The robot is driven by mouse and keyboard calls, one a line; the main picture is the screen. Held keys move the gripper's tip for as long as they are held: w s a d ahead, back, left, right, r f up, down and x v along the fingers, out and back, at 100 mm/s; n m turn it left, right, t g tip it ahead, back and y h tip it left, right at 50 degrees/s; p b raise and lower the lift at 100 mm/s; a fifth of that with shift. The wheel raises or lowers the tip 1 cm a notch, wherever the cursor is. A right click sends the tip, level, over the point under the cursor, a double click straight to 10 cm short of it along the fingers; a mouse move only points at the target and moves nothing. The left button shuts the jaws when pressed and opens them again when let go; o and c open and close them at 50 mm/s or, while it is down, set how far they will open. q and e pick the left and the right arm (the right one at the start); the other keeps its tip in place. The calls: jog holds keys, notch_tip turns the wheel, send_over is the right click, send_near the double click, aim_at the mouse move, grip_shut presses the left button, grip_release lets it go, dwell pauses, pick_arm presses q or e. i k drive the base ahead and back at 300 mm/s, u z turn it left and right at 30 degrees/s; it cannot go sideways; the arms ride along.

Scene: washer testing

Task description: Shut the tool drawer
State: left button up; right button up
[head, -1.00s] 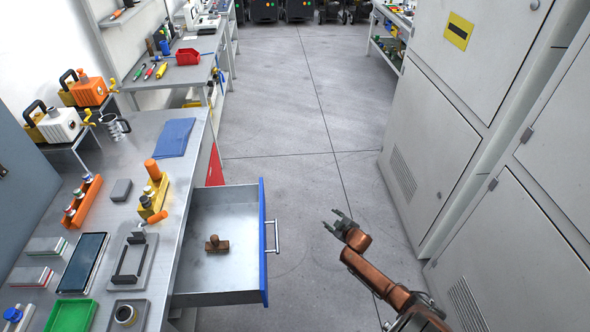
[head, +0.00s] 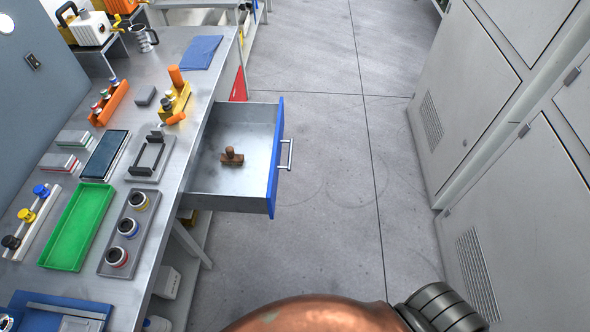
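The tool drawer (head: 240,187) is pulled out from the right side of the workbench. It has a blue front (head: 276,160) with a metal bar handle (head: 288,155) facing right. A brown wooden stamp-like object (head: 232,157) lies inside on the grey drawer floor. A copper-coloured part of my arm crosses the bottom of the head view, apart from the drawer. Neither of my grippers' fingers shows.
The workbench (head: 190,115) holds a green tray (head: 78,228), a grey holder with several round jars (head: 128,228), an orange rack (head: 108,103) and a blue cloth (head: 202,52). Grey cabinets (head: 520,220) stand at the right. The floor between is clear.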

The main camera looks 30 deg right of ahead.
aim_at(256, 130)
jog(key=u, duration=0.05)
jog(key=k, duration=0.75)
jog(key=z, duration=0.95)
jog(key=i, duration=0.7)
jog(key=z, duration=0.6)
jog(key=i, duration=0.65)
jog(key=u, duration=0.8)
jog(key=i, duration=0.6)
jog(key=u, duration=0.3)
jog(key=k, duration=0.35)
jog(key=u, duration=0.8)
jog(key=i, duration=0.15)
jog(key=z, duration=0.35)
